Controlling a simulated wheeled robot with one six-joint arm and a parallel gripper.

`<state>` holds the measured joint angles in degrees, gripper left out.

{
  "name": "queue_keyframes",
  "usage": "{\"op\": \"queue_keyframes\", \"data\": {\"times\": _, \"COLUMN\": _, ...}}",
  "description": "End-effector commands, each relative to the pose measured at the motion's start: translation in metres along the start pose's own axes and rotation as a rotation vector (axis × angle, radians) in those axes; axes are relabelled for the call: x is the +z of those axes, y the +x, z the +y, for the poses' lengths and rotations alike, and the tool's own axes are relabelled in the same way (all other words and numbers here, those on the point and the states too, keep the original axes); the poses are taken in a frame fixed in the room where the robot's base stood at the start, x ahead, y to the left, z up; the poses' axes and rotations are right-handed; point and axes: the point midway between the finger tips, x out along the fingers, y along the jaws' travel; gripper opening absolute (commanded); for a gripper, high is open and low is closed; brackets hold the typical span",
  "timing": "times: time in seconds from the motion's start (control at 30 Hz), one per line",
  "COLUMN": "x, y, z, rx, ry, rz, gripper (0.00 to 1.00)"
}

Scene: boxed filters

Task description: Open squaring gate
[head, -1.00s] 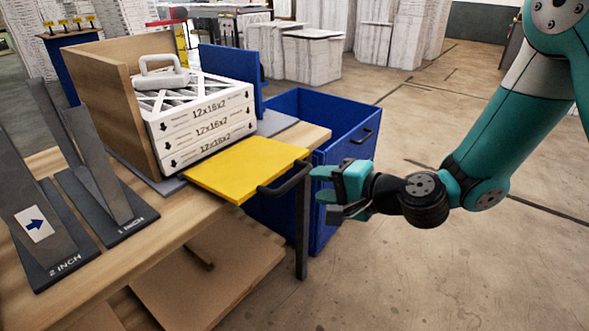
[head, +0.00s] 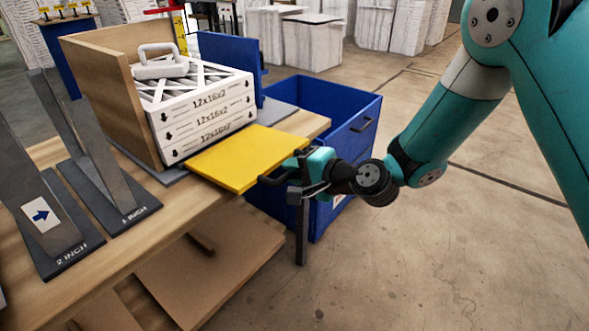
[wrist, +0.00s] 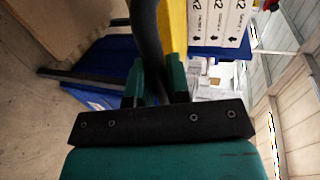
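The squaring gate appears to be the yellow panel (head: 245,158), lying flat in front of the stacked white filters (head: 205,115) marked 12x16x2. Its black handle (head: 272,180) is on the right edge. My gripper (head: 295,170) is at this handle. In the wrist view the dark handle bar (wrist: 146,40) runs down between the two teal fingers of my gripper (wrist: 157,82). I cannot tell whether they press on it. Part of the handle is hidden behind the fingers.
A wooden wall (head: 110,100) and a blue panel (head: 228,66) flank the filters, and a grey handled weight (head: 158,66) sits on top. A blue bin (head: 345,135) stands close behind my gripper. Slanted 1 inch and 2 inch gauges (head: 100,185) occupy the left of the bench.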

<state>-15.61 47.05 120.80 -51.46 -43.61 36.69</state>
Motion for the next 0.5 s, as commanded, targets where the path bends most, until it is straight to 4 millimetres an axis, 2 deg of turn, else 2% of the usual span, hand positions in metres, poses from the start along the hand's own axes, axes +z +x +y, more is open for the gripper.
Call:
{"op": "queue_keyframes", "data": {"times": 0.23, "x": 0.000, "y": -0.002, "z": -0.007, "rx": 0.000, "ry": -0.001, "rz": 0.000, "gripper": 0.00}}
{"op": "queue_keyframes", "data": {"times": 0.5, "x": 0.000, "y": -0.006, "z": -0.047, "rx": -0.002, "ry": -0.002, "rz": -0.002, "gripper": 0.00}}
